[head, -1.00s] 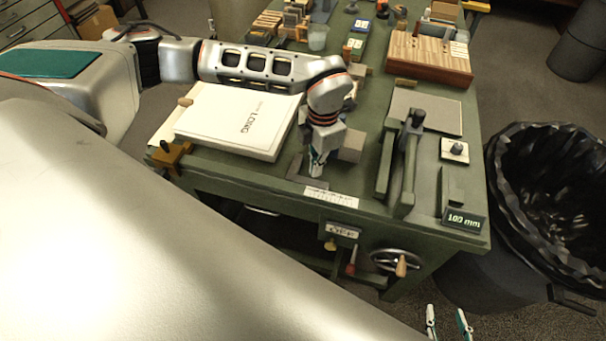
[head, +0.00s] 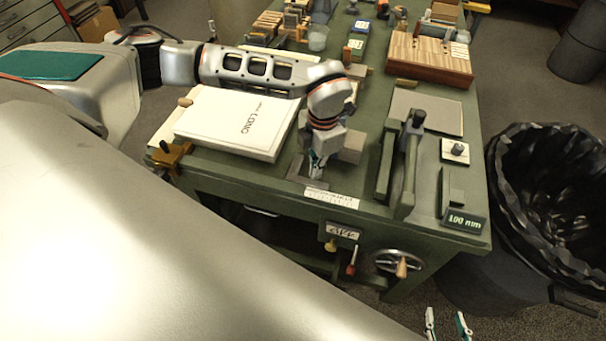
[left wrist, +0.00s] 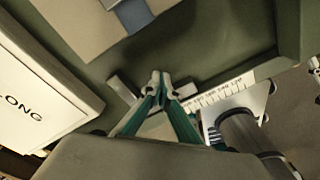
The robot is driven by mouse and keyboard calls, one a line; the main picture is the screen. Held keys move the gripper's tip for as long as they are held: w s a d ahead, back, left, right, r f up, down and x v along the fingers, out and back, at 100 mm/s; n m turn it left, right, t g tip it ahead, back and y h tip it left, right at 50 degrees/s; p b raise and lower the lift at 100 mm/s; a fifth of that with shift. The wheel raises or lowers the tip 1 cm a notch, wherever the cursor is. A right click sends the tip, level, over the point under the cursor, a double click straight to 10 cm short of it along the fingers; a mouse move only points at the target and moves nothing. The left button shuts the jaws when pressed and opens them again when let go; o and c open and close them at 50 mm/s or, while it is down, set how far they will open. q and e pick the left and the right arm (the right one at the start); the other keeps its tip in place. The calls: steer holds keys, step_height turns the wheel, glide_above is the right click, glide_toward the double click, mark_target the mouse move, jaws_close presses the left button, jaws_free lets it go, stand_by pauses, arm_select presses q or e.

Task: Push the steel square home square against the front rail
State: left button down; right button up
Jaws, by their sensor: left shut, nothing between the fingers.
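The steel square (head: 297,179) is a flat dark-grey L lying on the green bench (head: 245,172) near its front edge, behind the front rail (head: 265,189) with its white scale (head: 331,197). My left gripper (head: 317,174) points down over the square, shut and empty, and hides part of it. In the left wrist view the closed fingertips (left wrist: 160,77) are at the square, with a grey piece of it (left wrist: 122,87) left of them and the scale (left wrist: 220,92) to the right. I cannot tell whether the square touches the rail. My right gripper (head: 446,325) is open and empty at the bottom, off the bench.
A thick white book (head: 232,122) lies left of the square. A grey block (head: 352,147) stands just behind my left gripper. A green upright fixture (head: 408,165) stands to the right, beside a "100 mm" sign (head: 465,220). A black-lined bin (head: 550,190) is right of the bench.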

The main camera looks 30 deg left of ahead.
stand_by(0.4)
arm_select(q)
steer(key=shift+s, duration=0.25)
steer(key=shift+s+d+p, duration=0.1)
steer(key=shift+s+p, duration=0.1)
steer(key=shift+p, duration=0.1)
steer(key=shift+s, duration=0.1)
stand_by(0.5)
steer(key=shift+w+r+p, duration=0.15)
steer(key=shift+r+p, duration=0.3)
steer(key=shift+r, duration=0.25)
steer(key=shift+w+r+p, duration=0.1)
steer(key=shift+r+p, duration=0.35)
steer(key=shift+r, duration=0.25)
steer(key=shift+w+r+p, duration=0.15)
steer(key=shift+r+p, duration=0.25)
steer(key=shift+r, duration=0.2)
steer(key=shift+w+r+p, duration=0.15)
steer(key=shift+r+p, duration=0.25)
steer(key=shift+r, duration=0.15)
